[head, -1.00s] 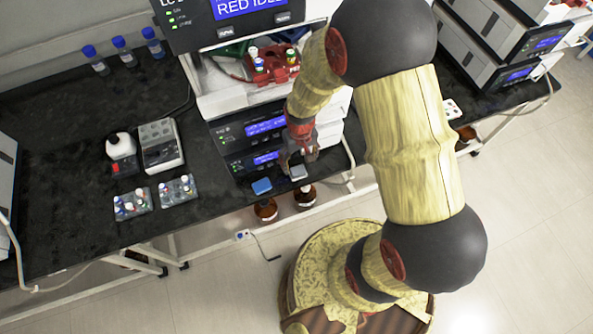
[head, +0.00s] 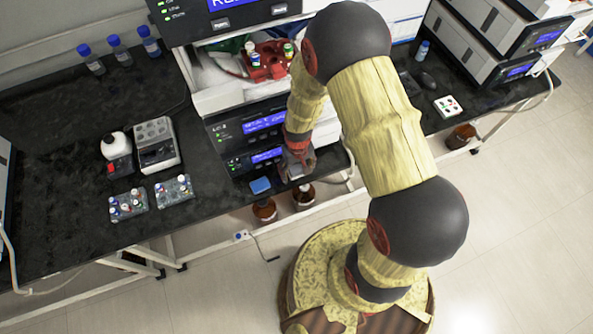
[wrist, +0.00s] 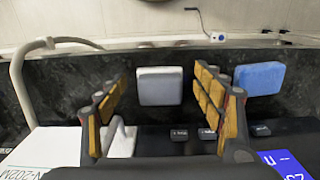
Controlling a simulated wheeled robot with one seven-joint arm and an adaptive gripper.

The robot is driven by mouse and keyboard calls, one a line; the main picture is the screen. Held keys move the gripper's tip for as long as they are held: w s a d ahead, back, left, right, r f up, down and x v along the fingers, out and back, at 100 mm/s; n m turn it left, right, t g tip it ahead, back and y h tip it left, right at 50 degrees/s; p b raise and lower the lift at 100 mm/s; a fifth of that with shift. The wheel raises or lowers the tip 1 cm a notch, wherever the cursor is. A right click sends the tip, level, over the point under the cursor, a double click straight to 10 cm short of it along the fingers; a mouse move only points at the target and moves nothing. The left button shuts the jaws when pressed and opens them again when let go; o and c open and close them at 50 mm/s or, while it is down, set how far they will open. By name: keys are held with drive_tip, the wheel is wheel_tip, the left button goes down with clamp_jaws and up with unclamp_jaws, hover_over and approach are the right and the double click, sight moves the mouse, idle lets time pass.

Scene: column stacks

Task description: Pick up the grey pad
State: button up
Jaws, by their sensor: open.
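The grey pad (wrist: 160,86) is a pale, rounded block on the black bench top in the wrist view. I see no contact between the fingers and the pad. In the head view my gripper (head: 297,165) is low at the bench's front edge and largely covers the pad. A blue pad (head: 260,185) lies to the left of the gripper. The blue pad also shows in the wrist view (wrist: 259,77), beyond the right finger.
The instrument stack (head: 255,130) stands right behind my gripper. Brown bottles (head: 303,196) are below the bench edge. Vial trays (head: 174,189) and a grey block device (head: 155,145) are on the left. A cable hangs from a socket (head: 240,236).

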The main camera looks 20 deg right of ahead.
sight(298, 171)
drive_tip(key=shift+c, duration=0.7)
drive_tip(key=c, duration=1.1)
drive_tip(key=shift+r, duration=0.1)
drive_tip(key=shift+r, duration=0.55)
wheel_tip(298, 171, up, 2)
drive_tip(key=shift+r+p, duration=0.15)
drive_tip(key=shift+p, duration=0.3)
drive_tip(key=s+d+r+p, duration=0.1)
drive_tip(key=s+r, duration=0.3)
drive_tip(key=s, duration=0.3)
drive_tip(key=s+d+r+p, duration=0.1)
drive_tip(key=s+r, duration=0.4)
drive_tip(key=s, duration=0.2)
drive_tip(key=shift+r+p, duration=0.25)
drive_tip(key=shift+p, duration=0.05)
